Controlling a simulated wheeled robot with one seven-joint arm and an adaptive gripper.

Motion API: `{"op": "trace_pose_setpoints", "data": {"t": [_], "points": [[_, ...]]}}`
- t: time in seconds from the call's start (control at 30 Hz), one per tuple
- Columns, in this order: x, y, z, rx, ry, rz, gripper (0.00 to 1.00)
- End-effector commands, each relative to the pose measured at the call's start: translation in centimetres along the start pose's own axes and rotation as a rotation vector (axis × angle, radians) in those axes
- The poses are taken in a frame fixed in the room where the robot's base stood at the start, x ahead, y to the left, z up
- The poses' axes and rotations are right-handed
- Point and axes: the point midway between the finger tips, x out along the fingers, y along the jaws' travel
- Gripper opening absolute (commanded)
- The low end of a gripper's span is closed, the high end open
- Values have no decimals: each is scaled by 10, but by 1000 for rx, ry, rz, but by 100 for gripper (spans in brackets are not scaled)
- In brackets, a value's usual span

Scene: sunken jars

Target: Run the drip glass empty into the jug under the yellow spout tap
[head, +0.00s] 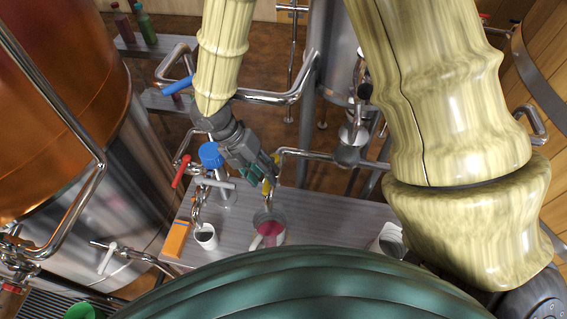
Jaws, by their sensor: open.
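My gripper (266,173) is open and reaches down from the upper left to the yellow tap (267,188) on the chrome pipe. Its fingers are beside the tap's yellow part; I cannot tell whether they touch it. The jug (281,238) stands upright on the grey bench below the yellow tap. Pinkish-red liquid shows in it, and its pale handle is on the left. I cannot clearly make out the drip glass or its level; my gripper and arm hide part of the pipework.
A white mug (205,239) and an orange block (176,238) stand on the left of the grey bench (335,215). A pale container (385,240) stands right. Blue (210,155) and red (181,171) tap handles are close left of my gripper. A copper vessel (60,90) fills the left.

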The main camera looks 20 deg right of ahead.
Motion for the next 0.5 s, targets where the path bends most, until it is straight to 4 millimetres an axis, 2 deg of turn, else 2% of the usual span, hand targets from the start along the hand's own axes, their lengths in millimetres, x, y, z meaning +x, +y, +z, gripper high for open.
{"op": "trace_pose_setpoints", "data": {"t": [0.5], "points": [[18,6,5,-1,0,0,40]]}}
